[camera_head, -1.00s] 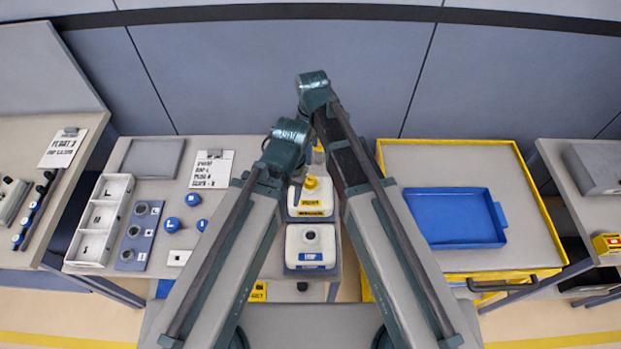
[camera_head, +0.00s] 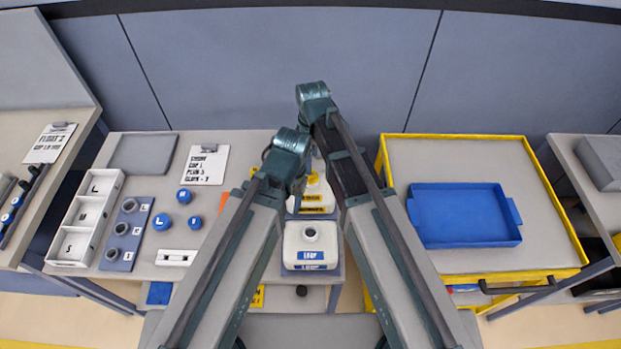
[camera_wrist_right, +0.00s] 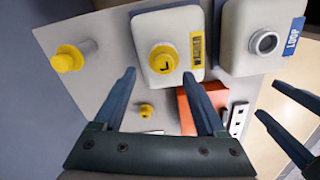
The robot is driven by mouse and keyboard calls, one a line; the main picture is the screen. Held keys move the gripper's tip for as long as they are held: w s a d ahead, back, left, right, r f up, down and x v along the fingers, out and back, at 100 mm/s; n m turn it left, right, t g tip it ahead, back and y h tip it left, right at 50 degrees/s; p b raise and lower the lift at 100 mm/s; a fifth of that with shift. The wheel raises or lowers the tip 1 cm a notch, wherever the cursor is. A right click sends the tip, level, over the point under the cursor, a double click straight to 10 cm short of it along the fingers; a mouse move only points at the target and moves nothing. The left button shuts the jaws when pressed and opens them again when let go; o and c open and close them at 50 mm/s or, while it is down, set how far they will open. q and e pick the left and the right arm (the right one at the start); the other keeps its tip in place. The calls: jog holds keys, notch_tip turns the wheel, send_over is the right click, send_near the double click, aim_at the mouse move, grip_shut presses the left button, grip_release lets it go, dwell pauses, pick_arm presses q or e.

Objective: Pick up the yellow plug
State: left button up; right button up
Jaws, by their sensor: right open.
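In the right wrist view several yellow pieces lie ahead. A yellow piece with a grey shaft (camera_wrist_right: 67,58) lies on its side at the left. A yellow cap marked L (camera_wrist_right: 163,58) sits on a white tank (camera_wrist_right: 146,27). A small yellow piece (camera_wrist_right: 146,110) is on the bench between my fingers. I cannot tell for certain which one is the plug. My right gripper (camera_wrist_right: 160,73) is open and empty above the bench. My left gripper (camera_wrist_right: 268,98) shows at the right edge, fingers apart and empty. In the head view my arms hide both grippers.
A second white tank with a blue label (camera_head: 310,245) has an open neck. An orange piece (camera_wrist_right: 200,105) lies below my right finger. Left are a white sorting tray (camera_head: 66,237), blue caps (camera_head: 163,222) and a clipboard (camera_head: 204,164). A blue tray (camera_head: 464,215) is on the yellow-rimmed cart.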

pick_arm(q)
jog(key=shift+f+b, duration=2.6)
jog(key=shift+f, duration=0.05)
pick_arm(e)
jog(key=shift+s+a+f, duration=0.1)
jog(key=shift+s+f, duration=0.05)
jog(key=shift+f, duration=1.2)
jog(key=shift+s+a+f, duration=0.1)
jog(key=shift+f, duration=1.25)
jog(key=shift+r, duration=0.1)
pick_arm(q)
jog(key=shift+r, duration=0.1)
pick_arm(e)
jog(key=shift+c, duration=0.5)
grip_shut()
